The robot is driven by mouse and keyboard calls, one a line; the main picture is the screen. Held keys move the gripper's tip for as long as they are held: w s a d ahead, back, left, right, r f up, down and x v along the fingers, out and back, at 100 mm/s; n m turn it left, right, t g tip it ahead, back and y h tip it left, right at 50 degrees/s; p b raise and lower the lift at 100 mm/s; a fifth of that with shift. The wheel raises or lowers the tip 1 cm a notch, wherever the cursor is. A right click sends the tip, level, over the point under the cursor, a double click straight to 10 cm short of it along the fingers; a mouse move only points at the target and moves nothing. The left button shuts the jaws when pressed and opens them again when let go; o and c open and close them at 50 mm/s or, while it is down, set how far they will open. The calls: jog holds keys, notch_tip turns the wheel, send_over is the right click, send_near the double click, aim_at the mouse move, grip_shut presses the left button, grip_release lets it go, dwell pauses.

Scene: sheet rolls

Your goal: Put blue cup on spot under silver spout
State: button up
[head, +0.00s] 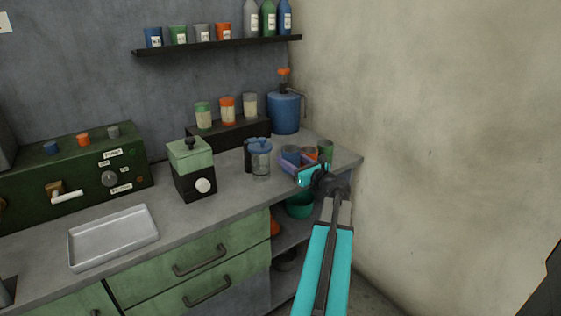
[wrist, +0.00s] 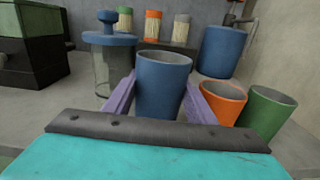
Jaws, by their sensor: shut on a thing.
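The blue cup (head: 291,152) is upright near the right end of the grey counter, and it fills the middle of the wrist view (wrist: 162,88). My gripper (head: 293,166) has its purple fingers on both sides of the cup, shut on it; the fingers also show in the wrist view (wrist: 160,98). I cannot tell whether the cup's base touches the counter. A dark green machine (head: 125,178) with knobs and a pale handle (head: 67,196) stands at the left. I cannot make out a silver spout or the spot under it clearly.
An orange cup (wrist: 222,100) and a green cup (wrist: 264,112) stand close right of the blue cup. A lidded glass jar (head: 260,163) and a grinder-like box (head: 192,172) stand to the left. A blue canister (head: 283,113) is behind. A grey tray (head: 113,238) lies at the left front.

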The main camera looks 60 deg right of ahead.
jog(key=x, duration=0.6)
jog(key=shift+w+d, duration=0.1)
jog(key=shift+w, duration=0.3)
jog(key=shift+f, duration=0.1)
jog(key=shift+f, duration=1.65)
jog(key=shift+f, duration=0.2)
jog(key=o, duration=0.9)
jog(key=shift+o, duration=0.2)
jog(key=shift+r, duration=0.1)
jog(key=shift+r, duration=0.2)
jog(key=shift+v, duration=6.05)
